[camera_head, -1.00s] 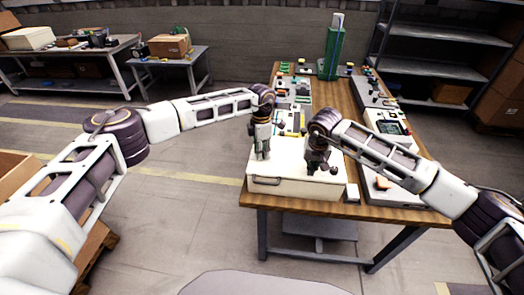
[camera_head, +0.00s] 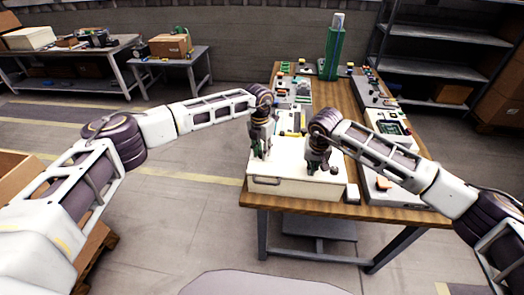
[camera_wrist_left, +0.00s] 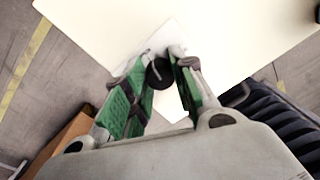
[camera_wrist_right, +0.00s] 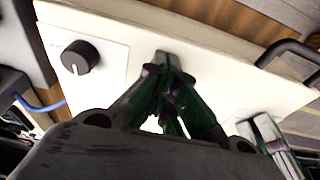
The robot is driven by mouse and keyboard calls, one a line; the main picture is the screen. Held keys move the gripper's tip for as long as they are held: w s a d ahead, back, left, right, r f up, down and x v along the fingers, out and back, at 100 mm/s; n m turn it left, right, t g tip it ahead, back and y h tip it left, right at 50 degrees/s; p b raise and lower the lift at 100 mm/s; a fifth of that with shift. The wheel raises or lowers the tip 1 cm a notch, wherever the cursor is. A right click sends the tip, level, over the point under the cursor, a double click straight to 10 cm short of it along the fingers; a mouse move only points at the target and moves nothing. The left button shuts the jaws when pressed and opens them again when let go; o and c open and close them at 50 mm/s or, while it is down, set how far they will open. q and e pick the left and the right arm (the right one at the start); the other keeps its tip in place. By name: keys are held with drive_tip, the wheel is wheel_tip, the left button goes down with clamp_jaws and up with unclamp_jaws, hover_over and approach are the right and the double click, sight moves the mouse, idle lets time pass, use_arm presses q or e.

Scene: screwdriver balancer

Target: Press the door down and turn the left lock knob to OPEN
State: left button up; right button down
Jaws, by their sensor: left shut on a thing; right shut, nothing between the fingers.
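The white door (camera_head: 290,185) of the box lies flat at the near end of the wooden bench. My left gripper (camera_head: 259,157) points down at its left part and is shut on the black left lock knob (camera_wrist_left: 159,76), whose pale pointer mark shows in the left wrist view. The knob's lettering cannot be read. My right gripper (camera_wrist_right: 170,58) is shut and empty, its fingertips at the door's surface; firm contact cannot be told. The black right lock knob (camera_wrist_right: 80,57), with a white line, stands beside it.
A dark handle (camera_head: 266,181) is on the box's front. Circuit boards and small parts lie farther back on the bench (camera_head: 350,208), with a green tower (camera_head: 334,50) at the far end. Grey equipment (camera_head: 392,128) stands along the right side.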

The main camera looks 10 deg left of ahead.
sight(260, 152)
use_arm(q)
drive_tip(key=shift+n, duration=1.2)
use_arm(e)
drive_tip(key=shift+f, duration=0.15)
use_arm(q)
drive_tip(key=o, duration=1.1)
drive_tip(key=shift+c, duration=0.2)
use_arm(e)
drive_tip(key=shift+s, duration=0.1)
use_arm(q)
drive_tip(key=shift+r, duration=0.1)
wheel_tip(260, 152, up, 12)
drive_tip(key=shift+a, duration=0.3)
